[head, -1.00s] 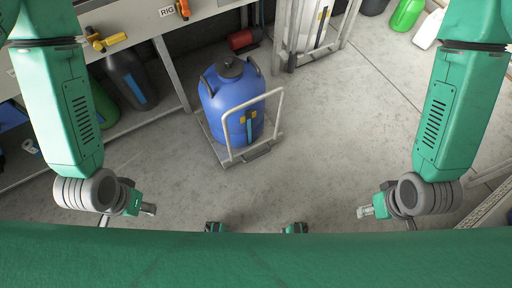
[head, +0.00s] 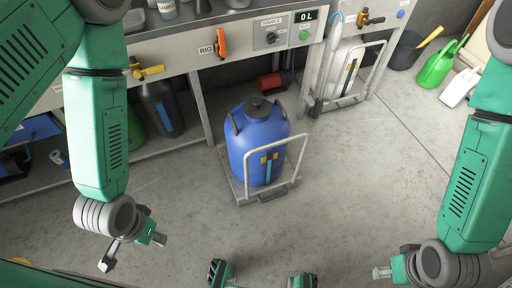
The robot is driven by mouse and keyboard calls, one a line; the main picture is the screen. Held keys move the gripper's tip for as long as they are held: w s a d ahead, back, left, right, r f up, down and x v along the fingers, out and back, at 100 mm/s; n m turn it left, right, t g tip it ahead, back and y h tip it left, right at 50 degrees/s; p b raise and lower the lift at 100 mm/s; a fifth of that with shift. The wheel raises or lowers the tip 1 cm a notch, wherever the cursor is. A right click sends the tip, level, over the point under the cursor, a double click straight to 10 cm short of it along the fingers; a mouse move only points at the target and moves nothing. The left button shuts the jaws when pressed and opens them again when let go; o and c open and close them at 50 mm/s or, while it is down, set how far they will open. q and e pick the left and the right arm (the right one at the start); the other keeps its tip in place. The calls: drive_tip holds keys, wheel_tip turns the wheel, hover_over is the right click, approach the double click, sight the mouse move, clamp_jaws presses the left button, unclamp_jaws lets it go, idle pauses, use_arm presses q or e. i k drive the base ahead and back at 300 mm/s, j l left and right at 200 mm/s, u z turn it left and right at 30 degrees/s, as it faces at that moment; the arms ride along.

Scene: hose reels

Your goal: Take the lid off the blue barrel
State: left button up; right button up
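The blue barrel (head: 250,150) stands upright on a low wheeled cart (head: 238,190) in the middle of the head view. Its dark round lid (head: 258,107) with a raised knob sits on top. My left gripper (head: 134,250) hangs at the lower left, well short of the barrel. Its fingers are spread and empty. My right gripper (head: 392,272) is at the lower right, also away from the barrel and empty. Its one clear finger stands apart from the wrist, and the other is partly hidden. Neither gripper touches the barrel or lid.
A bench (head: 180,55) with valves and a panel reading 0L (head: 305,16) runs behind the barrel. Dark and green containers stand under it. A second cart (head: 345,100) with a white container is behind right. The floor around the barrel is mostly clear.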

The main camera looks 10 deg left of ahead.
sight(255, 108)
drive_tip(key=i+j+z, duration=0.2)
drive_tip(key=z, duration=0.2)
drive_tip(key=i+j+z, duration=0.1)
drive_tip(key=j+z, duration=0.75)
drive_tip(key=i, duration=0.05)
